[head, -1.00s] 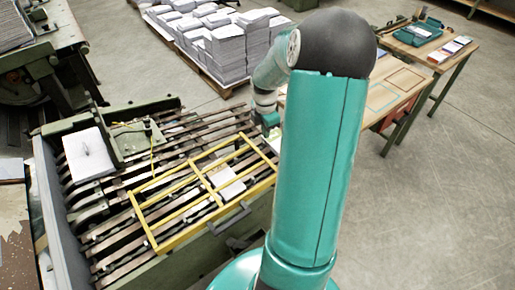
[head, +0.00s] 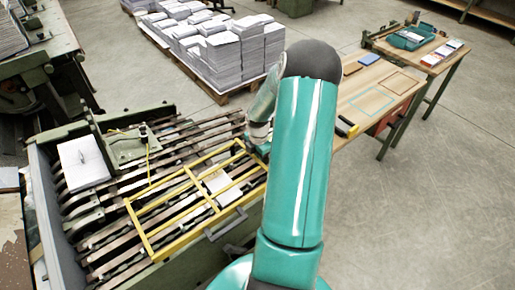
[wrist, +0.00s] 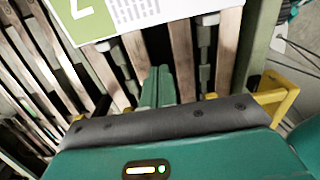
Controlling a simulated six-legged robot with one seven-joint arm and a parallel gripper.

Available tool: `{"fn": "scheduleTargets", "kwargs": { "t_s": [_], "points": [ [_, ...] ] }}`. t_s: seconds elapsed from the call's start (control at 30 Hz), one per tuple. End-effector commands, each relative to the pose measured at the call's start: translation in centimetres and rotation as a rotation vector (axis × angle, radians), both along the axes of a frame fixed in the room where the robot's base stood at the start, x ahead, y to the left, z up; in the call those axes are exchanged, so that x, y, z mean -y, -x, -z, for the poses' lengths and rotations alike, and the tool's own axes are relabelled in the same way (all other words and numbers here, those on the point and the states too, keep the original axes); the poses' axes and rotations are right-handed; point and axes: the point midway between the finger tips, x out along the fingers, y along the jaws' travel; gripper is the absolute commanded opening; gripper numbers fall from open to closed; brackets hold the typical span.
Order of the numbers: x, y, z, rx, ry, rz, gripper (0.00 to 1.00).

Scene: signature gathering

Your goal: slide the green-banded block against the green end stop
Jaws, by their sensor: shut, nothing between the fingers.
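A flat white piece with a green panel and a numeral 2 (wrist: 110,18) lies on the dark slatted bed at the top of the wrist view. It is the only green-marked piece I make out; its thickness cannot be told. In the head view a white piece (head: 223,184) lies on the slats under the yellow frame, probably the same one. My gripper (wrist: 158,72) is shut and empty over the slats, its teal fingers just below and apart from the white piece in the picture. In the head view the gripper is mostly hidden behind my arm. I cannot identify the green end stop.
The yellow frame (head: 148,243) stands over the slats, with bars near my gripper. A white stack (head: 83,163) sits beside a green bracket (head: 133,147) at the left. A bench (head: 350,98) holds a blue block (head: 352,69) and an orange one (head: 369,59). Paper piles (head: 240,45) stand behind.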

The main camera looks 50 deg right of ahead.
Motion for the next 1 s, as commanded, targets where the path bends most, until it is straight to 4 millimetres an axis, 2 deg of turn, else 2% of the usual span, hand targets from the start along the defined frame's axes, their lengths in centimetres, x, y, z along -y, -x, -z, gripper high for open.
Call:
{"fn": "scheduleTargets", "kwargs": {
  "t_s": [0.03,0.1,0.3,0.73,1.0],
  "points": [
    [-0.1,0.0,1.1,-0.001,-0.003,-0.001,0.00],
    [1.5,0.2,0.7,0.002,0.001,0.004,0.00],
    [3.4,0.6,0.7,0.001,0.000,-0.002,0.00],
    [4.0,0.7,0.6,0.001,0.000,-0.001,0.00],
    [8.3,1.7,0.7,0.002,0.001,0.001,0.00]
  ]
}}
